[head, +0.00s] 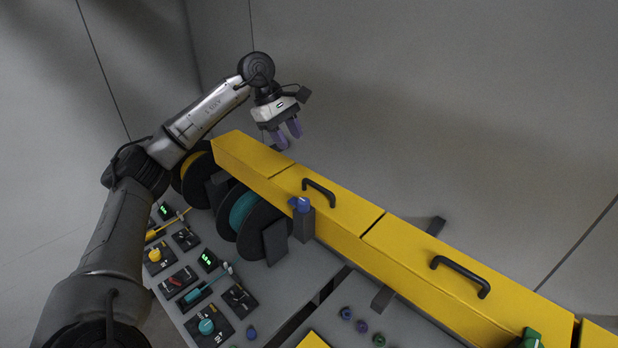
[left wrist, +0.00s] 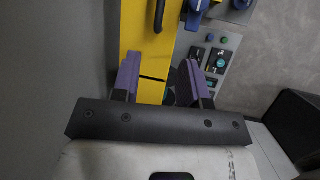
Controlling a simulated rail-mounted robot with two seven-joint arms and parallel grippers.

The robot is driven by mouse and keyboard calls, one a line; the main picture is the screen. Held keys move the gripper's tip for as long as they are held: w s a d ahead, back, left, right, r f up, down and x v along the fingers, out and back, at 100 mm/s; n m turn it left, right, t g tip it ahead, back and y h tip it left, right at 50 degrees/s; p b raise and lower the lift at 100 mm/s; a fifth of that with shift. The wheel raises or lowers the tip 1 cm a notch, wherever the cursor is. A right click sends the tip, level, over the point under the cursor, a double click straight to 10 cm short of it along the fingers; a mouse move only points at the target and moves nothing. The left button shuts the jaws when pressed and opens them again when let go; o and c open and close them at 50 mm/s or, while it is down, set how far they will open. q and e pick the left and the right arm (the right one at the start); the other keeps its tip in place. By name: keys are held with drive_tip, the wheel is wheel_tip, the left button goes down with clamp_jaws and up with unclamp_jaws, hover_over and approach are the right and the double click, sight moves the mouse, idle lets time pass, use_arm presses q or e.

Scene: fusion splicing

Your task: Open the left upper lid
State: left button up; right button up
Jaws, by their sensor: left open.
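The left upper lid (head: 345,208) is a long yellow cover with a black handle (head: 319,190) on top. It looks closed, in line with the yellow section beside it. My left gripper (head: 287,134) has purple fingers, spread apart and empty. It hangs beyond the yellow housing's far left part, up and left of the handle and apart from it. In the left wrist view the yellow housing (left wrist: 148,40) runs between and past the fingers, and the handle (left wrist: 160,15) is at the top edge. My right gripper is not in view.
A blue latch piece (head: 301,204) on a grey block stands at the lid's front. A second yellow lid (head: 425,262) with a black handle (head: 460,275) lies to the right. Teal (head: 243,212) and yellow (head: 190,172) spools and a control panel (head: 200,285) are in front. The wall side is clear.

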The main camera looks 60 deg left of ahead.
sight(311, 181)
use_arm(q)
drive_tip(key=p+x, duration=0.1)
drive_tip(key=x, duration=1.1)
drive_tip(key=shift+f, duration=0.25)
drive_tip(key=shift+c, duration=0.2)
clamp_jaws()
